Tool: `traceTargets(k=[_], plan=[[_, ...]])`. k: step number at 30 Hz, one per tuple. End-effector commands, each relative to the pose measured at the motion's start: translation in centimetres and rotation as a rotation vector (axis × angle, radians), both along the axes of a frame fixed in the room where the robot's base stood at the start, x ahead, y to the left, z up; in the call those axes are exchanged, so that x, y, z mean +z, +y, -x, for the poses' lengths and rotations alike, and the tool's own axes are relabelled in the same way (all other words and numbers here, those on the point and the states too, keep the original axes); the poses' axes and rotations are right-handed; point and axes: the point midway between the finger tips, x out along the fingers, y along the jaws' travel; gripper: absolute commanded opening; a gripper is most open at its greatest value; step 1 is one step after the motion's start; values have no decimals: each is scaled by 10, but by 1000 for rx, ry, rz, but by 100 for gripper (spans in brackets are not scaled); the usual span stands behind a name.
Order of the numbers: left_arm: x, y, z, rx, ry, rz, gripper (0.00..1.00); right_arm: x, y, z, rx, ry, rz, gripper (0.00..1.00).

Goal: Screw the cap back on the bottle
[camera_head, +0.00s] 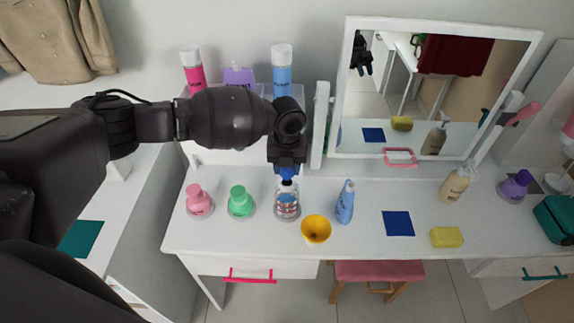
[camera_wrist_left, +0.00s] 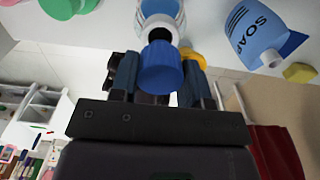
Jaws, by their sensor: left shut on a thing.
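My left gripper (camera_head: 287,170) points down over the vanity table and is shut on a blue cap (camera_wrist_left: 161,70), which also shows in the head view (camera_head: 287,173). A clear bottle (camera_head: 287,208) with a coloured label stands upright on the table directly below the cap. In the left wrist view the bottle's white neck (camera_wrist_left: 172,25) shows just beyond the cap. Part of its dark opening is visible, so the cap does not fully cover it. My right gripper is not in view.
A green bottle (camera_head: 240,203) and a pink one (camera_head: 198,201) stand left of the clear bottle. A yellow bowl (camera_head: 316,229) and a blue soap bottle (camera_head: 345,202) stand close on its right. A mirror (camera_head: 430,95) rises behind.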

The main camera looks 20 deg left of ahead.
Motion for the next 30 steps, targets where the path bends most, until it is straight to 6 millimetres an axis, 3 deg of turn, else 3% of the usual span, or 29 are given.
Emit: traceTargets(k=[30], plan=[[-5,0,0,1,0,0,10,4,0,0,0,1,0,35]])
